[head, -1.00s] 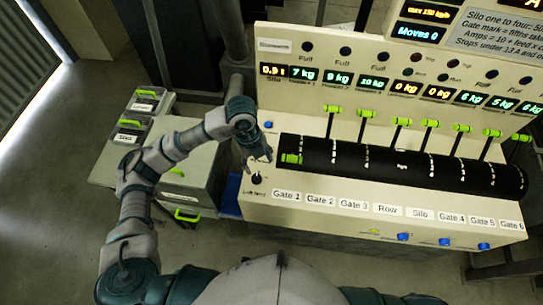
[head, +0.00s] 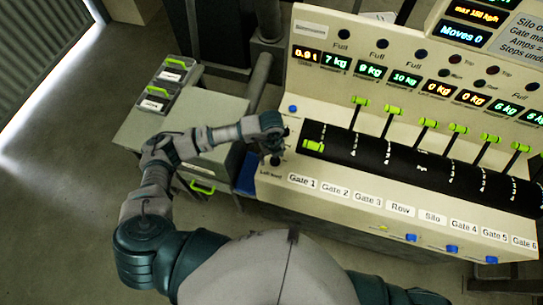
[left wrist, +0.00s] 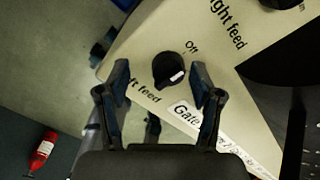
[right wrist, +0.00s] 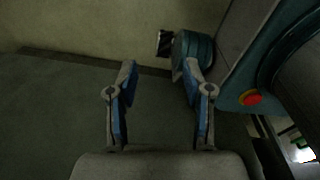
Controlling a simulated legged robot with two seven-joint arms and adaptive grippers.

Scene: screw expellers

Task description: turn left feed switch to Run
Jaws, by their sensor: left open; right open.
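The left feed switch (left wrist: 168,70) is a round black knob with a white mark on the cream panel, its mark toward the lower right in the left wrist view. "Off" is printed above right of it; the "Left feed" label is partly covered by my left finger. No "Run" label is readable. My left gripper (left wrist: 160,66) is open, its fingers on either side of the knob in the picture; contact cannot be told. In the head view my left gripper (head: 272,146) is at the panel's left end, just above the knob (head: 276,160). My right gripper (right wrist: 160,64) is open and empty above the floor.
The console's black roller with green-tipped gate levers (head: 425,123) stands right of the knob. A right feed knob (left wrist: 283,3) shows at the left wrist view's top edge. A grey cabinet with boxes (head: 170,75) stands left. A red extinguisher-like object (left wrist: 42,150) is at lower left.

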